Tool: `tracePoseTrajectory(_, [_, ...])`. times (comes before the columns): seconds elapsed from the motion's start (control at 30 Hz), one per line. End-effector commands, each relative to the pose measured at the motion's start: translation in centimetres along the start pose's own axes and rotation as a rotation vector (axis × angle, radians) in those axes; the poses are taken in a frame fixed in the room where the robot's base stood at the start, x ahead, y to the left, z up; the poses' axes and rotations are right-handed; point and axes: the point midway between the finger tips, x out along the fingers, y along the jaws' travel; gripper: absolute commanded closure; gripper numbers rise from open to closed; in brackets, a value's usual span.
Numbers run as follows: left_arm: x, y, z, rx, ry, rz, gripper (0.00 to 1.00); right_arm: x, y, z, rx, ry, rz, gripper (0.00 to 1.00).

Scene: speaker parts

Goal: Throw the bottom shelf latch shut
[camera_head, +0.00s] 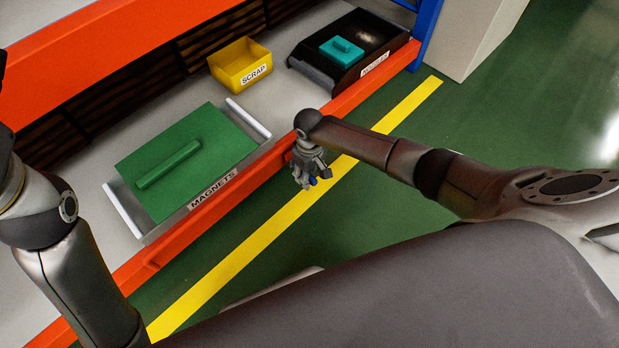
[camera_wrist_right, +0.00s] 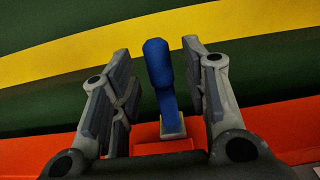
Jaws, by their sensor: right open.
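The latch has a blue handle (camera_wrist_right: 160,75), which stands between the open fingers of my right gripper (camera_wrist_right: 160,95) in the right wrist view. The handle rises from a small pale base on an orange-red mount (camera_wrist_right: 155,135). No finger visibly touches it, and a gap shows on each side. In the head view my right gripper (camera_head: 311,171) is at the front of the orange shelf beam (camera_head: 222,206), with a bit of blue handle (camera_head: 313,181) showing at its fingers. My left arm is at the left edge of the head view, and its gripper fingers do not show.
On the shelf, a tray labelled MAGNETS (camera_head: 165,226) holds a green lidded block (camera_head: 185,150). A yellow SCRAP bin (camera_head: 238,64) and a black tray (camera_head: 375,72) with a teal piece stand further along. Green floor with a yellow stripe (camera_head: 235,262) lies in front.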

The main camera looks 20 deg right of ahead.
Motion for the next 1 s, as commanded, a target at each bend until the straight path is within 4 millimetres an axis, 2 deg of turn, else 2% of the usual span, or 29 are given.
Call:
tracePoseTrajectory(0.13, [0.20, 0.11, -0.29, 0.002, 0.016, 0.006, 0.34, 0.80, -0.03, -0.04, -0.001, 0.001, 0.000, 0.58])
tracePoseTrajectory(0.47, [0.37, 0.13, -0.31, 0.002, 0.018, 0.007, 0.34, 0.83, -0.01, -0.04, -0.001, 0.001, 0.000, 0.59])
tracePoseTrajectory(0.77, [0.35, 0.15, -0.29, 0.002, 0.017, 0.008, 0.34, 0.83, 0.00, -0.03, 0.000, 0.001, 0.000, 0.98])
tracePoseTrajectory(1.0, [0.35, 0.15, -0.29, 0.002, 0.017, 0.008, 0.34, 0.83, -0.01, -0.03, 0.000, 0.001, 0.000, 1.00])
